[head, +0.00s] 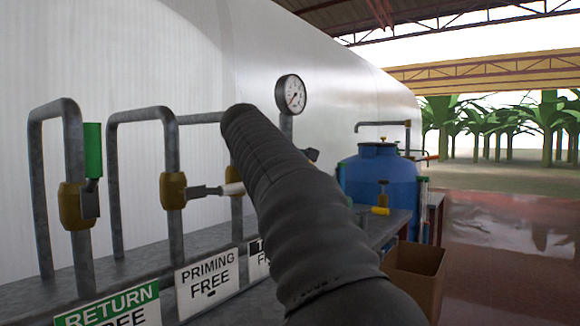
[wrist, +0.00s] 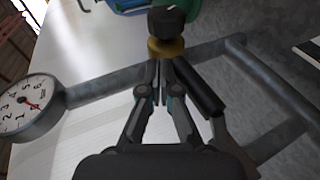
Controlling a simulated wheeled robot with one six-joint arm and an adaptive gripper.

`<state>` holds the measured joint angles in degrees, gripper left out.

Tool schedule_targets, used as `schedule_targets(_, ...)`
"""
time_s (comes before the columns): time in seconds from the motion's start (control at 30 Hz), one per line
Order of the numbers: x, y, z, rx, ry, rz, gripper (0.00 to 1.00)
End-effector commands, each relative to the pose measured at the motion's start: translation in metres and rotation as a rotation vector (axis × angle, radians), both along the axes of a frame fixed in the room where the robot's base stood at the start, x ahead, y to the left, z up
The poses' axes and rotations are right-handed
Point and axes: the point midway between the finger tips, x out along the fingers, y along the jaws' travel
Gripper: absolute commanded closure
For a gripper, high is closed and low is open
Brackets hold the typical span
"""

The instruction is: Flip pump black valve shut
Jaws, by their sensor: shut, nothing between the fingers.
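In the wrist view my gripper (wrist: 160,75) is shut and empty, its fingertips together just below a brass fitting (wrist: 167,48) with a black cap or knob (wrist: 166,20). A black cylindrical handle (wrist: 200,88) slants close along the right side of the fingers; I cannot tell whether they touch it. A flat dark metal strip (wrist: 235,148) runs from its lower end. In the head view my arm covers my gripper and most of the pump valve. A small dark piece (head: 311,154) shows just right of the arm; I cannot tell what it is.
A green-handled valve (head: 91,150) and a white-handled valve (head: 232,189) sit on grey pipes at left, above RETURN (head: 110,305) and PRIMING (head: 207,284) signs. A gauge (head: 290,94) stands beside my arm. A blue tank (head: 380,180) and cardboard box (head: 415,275) are at right.

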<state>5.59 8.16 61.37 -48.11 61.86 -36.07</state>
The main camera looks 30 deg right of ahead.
Motion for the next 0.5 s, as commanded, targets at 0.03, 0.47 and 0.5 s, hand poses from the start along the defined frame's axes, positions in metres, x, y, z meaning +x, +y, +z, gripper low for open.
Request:
schedule_targets(0.03, 0.0, 0.0, 0.0, 0.0, 0.0, 0.0, 1.0)
schedule_targets(0.47, -0.031, 0.04, 0.022, 0.0, -0.002, 0.005, 1.0)
schedule_targets(0.5, -0.036, 0.046, 0.025, -0.001, -0.001, 0.004, 1.0)
